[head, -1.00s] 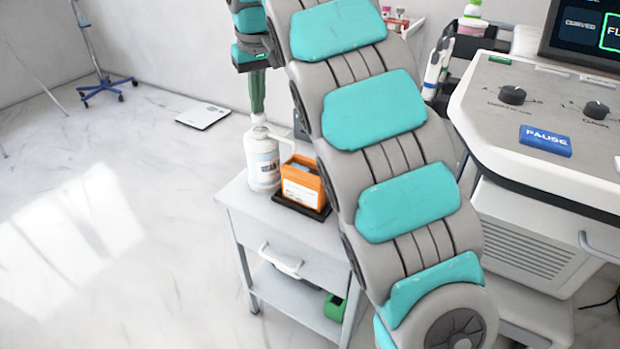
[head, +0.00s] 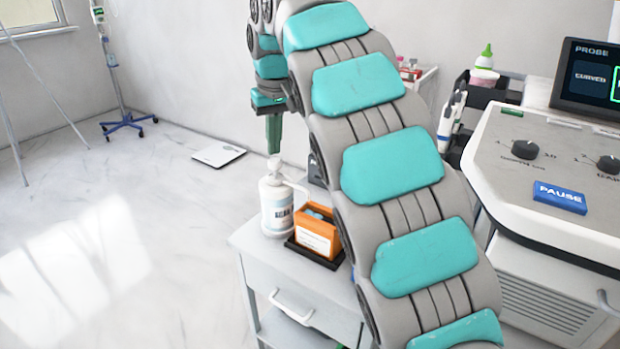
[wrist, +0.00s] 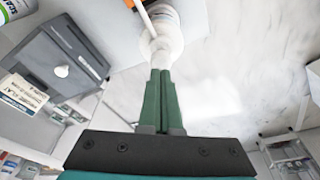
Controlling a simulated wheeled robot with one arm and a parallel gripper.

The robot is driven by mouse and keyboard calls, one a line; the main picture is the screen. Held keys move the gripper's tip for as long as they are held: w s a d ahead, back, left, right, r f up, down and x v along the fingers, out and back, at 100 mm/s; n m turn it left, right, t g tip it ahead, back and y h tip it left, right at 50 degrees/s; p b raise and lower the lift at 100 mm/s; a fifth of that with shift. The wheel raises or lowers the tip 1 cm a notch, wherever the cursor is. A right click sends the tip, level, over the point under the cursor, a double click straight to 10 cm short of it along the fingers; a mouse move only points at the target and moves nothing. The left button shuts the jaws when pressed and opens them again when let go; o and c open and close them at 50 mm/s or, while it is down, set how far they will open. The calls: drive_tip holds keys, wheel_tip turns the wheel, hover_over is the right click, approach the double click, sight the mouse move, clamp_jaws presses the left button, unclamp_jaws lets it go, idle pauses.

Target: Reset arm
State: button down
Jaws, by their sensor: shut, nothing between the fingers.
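My gripper (head: 274,150) hangs down at the end of my grey and turquoise arm. Its green fingers are closed together with nothing between them. In the wrist view the closed fingertips (wrist: 160,72) point at the pump head of a white bottle. The white pump bottle (head: 275,212) stands upright on the side cabinet, directly below the fingers. The gap between fingertips and pump top is small, and I cannot tell whether they touch. My arm hides part of the cabinet and the wall.
An orange box (head: 315,236) sits on a black tray beside the bottle on the grey cabinet (head: 252,238). An ultrasound console (head: 500,175) with a blue PAUSE button stands to the right. A floor scale (head: 218,154) and an IV stand (head: 125,122) are at the back left. Open floor lies left.

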drive_tip(key=s+d+f+m+g, duration=0.1)
drive_tip(key=s+d+f+m, duration=0.15)
drive_tip(key=s+d, duration=0.45)
drive_tip(key=s+d+f+m, duration=0.1)
drive_tip(key=s+d+f, duration=0.2)
drive_tip(key=s+d, duration=0.45)
drive_tip(key=s+d+f+g, duration=0.1)
drive_tip(key=s+f, duration=0.3)
drive_tip(key=s, duration=0.5)
drive_tip(key=s+d+f+g, duration=0.1)
drive_tip(key=s+f, duration=0.4)
drive_tip(key=s, duration=0.4)
drive_tip(key=s+d+f, duration=0.1)
drive_tip(key=s+f, duration=0.4)
drive_tip(key=s, duration=0.4)
drive_tip(key=shift+s+m+g+h, duration=0.2)
drive_tip(key=shift+m+g+h, duration=0.2)
drive_tip(key=shift+m, duration=0.05)
